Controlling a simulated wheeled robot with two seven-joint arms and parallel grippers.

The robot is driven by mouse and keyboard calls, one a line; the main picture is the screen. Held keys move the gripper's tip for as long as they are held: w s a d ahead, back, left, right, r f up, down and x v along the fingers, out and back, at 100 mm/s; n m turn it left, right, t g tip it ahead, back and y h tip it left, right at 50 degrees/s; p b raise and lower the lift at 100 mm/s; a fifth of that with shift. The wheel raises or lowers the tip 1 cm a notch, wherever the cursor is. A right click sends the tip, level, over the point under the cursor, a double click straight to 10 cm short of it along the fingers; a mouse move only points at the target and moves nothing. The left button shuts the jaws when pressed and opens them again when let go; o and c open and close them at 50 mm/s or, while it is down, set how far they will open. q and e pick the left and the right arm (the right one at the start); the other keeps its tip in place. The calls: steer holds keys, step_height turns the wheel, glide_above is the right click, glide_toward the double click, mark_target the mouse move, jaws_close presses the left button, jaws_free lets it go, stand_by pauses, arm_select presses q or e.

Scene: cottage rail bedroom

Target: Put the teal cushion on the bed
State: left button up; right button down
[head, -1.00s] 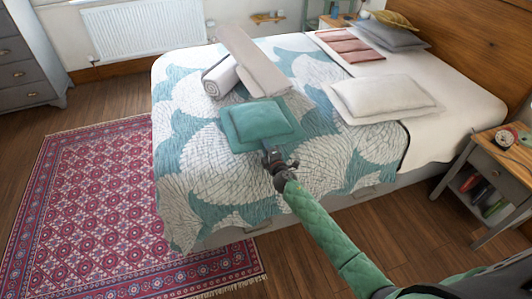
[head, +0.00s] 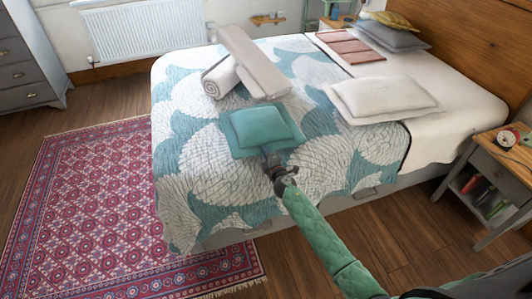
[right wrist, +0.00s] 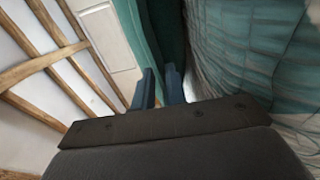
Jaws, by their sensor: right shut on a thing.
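The teal cushion (head: 260,126) shows over the near middle of the bed's patterned quilt (head: 200,190) in the head view. My right gripper (head: 270,158) is shut on the cushion's near edge. In the right wrist view, the two dark fingers (right wrist: 160,88) have the teal cushion (right wrist: 157,35) between and beyond them, with the quilt (right wrist: 255,60) close along the right. I cannot tell for sure whether the cushion's underside touches the quilt. My left gripper is not in view.
A rolled white item (head: 220,78) and a long beige bolster (head: 253,63) lie beyond the cushion. A white pillow (head: 382,98) lies to the right. A nightstand (head: 500,155) stands at the right. A red rug (head: 110,210) covers the floor at left. The quilt's near left is clear.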

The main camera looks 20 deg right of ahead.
steer(key=c, duration=1.4)
jaws_free()
steer(key=shift+c, duration=0.2)
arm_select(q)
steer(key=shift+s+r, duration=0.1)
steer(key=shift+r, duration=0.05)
arm_select(e)
steer(key=shift+r, duration=0.15)
